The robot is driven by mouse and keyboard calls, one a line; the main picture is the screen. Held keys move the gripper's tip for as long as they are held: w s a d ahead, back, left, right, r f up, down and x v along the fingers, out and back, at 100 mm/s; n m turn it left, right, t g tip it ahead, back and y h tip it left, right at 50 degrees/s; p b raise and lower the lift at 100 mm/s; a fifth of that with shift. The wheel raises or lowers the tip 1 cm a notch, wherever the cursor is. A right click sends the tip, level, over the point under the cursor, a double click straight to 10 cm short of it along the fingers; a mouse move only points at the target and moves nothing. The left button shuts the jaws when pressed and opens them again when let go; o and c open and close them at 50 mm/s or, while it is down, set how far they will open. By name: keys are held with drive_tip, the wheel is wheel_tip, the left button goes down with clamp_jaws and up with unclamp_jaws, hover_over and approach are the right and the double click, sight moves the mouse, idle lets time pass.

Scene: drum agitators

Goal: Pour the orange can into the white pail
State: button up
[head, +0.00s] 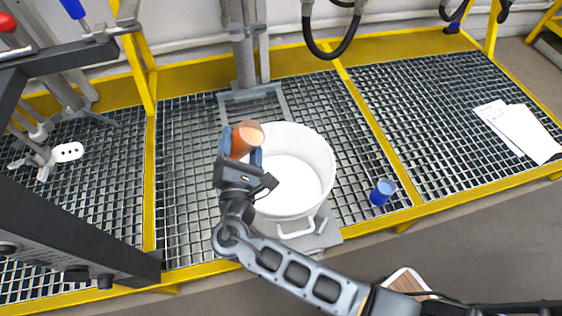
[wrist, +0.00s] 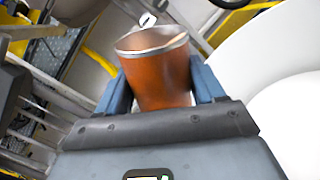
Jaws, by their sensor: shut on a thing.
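The orange can (head: 246,136) is held between the blue fingers of my gripper (head: 241,146), over the left rim of the white pail. In the wrist view the can (wrist: 160,78) sits between both fingertips (wrist: 160,88), its silver-rimmed open top facing away from my palm. What is inside the can is not clear. The large white pail (head: 318,150) stands upright on a grey base on the grating, and its open inside looks plain white. In the wrist view the pail (wrist: 275,60) fills the right side, close beside the can.
A blue can (head: 382,192) stands on the grating right of the pail. White papers (head: 520,130) lie at the far right. A grey post (head: 243,50) rises behind the pail, and a dark beam (head: 80,235) crosses the left. Yellow rails (head: 370,120) frame the grating.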

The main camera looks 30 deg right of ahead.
drive_tip(key=shift+d+r+m+b, duration=0.1)
drive_tip(key=shift+r+m+b, duration=0.2)
drive_tip(key=shift+m+b, duration=0.35)
drive_tip(key=shift+f+m+b, duration=0.35)
drive_tip(key=shift+m+b, duration=0.6)
drive_tip(key=shift+b, duration=0.5)
idle(0.5)
drive_tip(key=shift+r+m+h+b, duration=0.3)
drive_tip(key=shift+r+m+b, duration=0.15)
drive_tip(key=shift+m+b, duration=0.5)
idle(0.9)
drive_tip(key=shift+s+f+m+b, duration=0.1)
drive_tip(key=shift+f+m+b, duration=0.3)
drive_tip(key=shift+m+b, duration=0.75)
idle(0.6)
drive_tip(key=shift+s+d+r+m+h+b, duration=0.35)
drive_tip(key=shift+s+d+m+b, duration=0.2)
drive_tip(key=shift+d+m+b, duration=0.25)
idle(1.0)
